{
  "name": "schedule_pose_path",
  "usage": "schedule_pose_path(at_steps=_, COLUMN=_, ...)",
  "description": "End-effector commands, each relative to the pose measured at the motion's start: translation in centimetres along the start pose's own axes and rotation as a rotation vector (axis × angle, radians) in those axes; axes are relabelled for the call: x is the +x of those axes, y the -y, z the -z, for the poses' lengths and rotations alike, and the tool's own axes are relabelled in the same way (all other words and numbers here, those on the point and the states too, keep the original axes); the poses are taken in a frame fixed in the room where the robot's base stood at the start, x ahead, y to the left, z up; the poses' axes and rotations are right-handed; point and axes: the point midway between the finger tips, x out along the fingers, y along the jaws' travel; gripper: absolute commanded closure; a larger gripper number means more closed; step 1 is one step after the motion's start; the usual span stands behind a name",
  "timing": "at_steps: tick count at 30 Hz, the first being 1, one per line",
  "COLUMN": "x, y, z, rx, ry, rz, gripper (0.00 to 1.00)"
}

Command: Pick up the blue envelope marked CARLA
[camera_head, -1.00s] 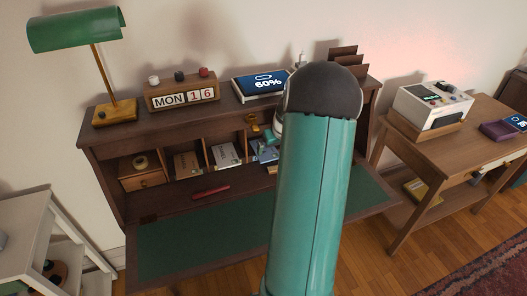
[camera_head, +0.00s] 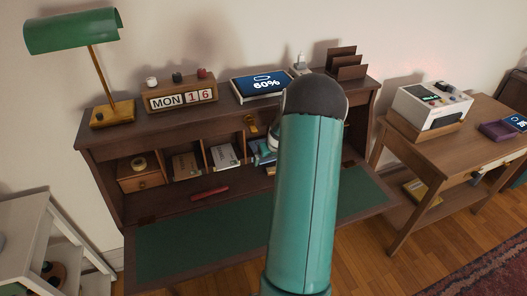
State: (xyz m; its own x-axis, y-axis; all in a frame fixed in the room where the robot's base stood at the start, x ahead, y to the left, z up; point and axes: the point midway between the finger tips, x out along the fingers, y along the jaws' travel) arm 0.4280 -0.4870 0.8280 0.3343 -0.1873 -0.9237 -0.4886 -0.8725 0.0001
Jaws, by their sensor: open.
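A blue item (camera_head: 262,153), which looks like an envelope, leans in a cubby of the dark wooden writing desk (camera_head: 130,152). My arm partly covers its right side, and I cannot read any name on it. My teal arm link with its dark rounded joint stands in front of the desk's right half. The wrist shows only as a small pale part left of the joint. My gripper's fingers are hidden behind the arm, so I cannot see how they stand to the blue item.
Brown (camera_head: 186,165) and white (camera_head: 224,156) envelopes stand in cubbies to the left. A red pen-like item (camera_head: 209,193) lies in front. A green lamp (camera_head: 70,31), calendar (camera_head: 182,96), tablet (camera_head: 262,86) and letter rack (camera_head: 346,64) stand on top. A side table (camera_head: 440,152) stands right.

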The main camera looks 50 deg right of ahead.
Motion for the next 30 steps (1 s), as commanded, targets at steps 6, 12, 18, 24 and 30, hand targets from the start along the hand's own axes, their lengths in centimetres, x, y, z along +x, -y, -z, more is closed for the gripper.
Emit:
schedule_pose_path(at_steps=6, x=0.24, y=0.01, z=-0.12, rx=0.0, ry=0.001, rz=0.0, gripper=0.0)
schedule_pose_path(at_steps=12, x=0.45, y=0.01, z=-0.21, rx=0.0, ry=0.001, rz=0.001, gripper=0.0)
schedule_pose_path(at_steps=18, x=0.45, y=0.0, z=-0.21, rx=0.0, ry=0.001, rz=0.0, gripper=0.0)
schedule_pose_path(at_steps=24, x=0.44, y=0.0, z=-0.2, rx=0.0, ry=0.0, rz=0.0, gripper=0.31)
schedule_pose_path(at_steps=30, x=0.43, y=0.0, z=-0.19, rx=0.0, ry=0.0, rz=0.0, gripper=0.41)
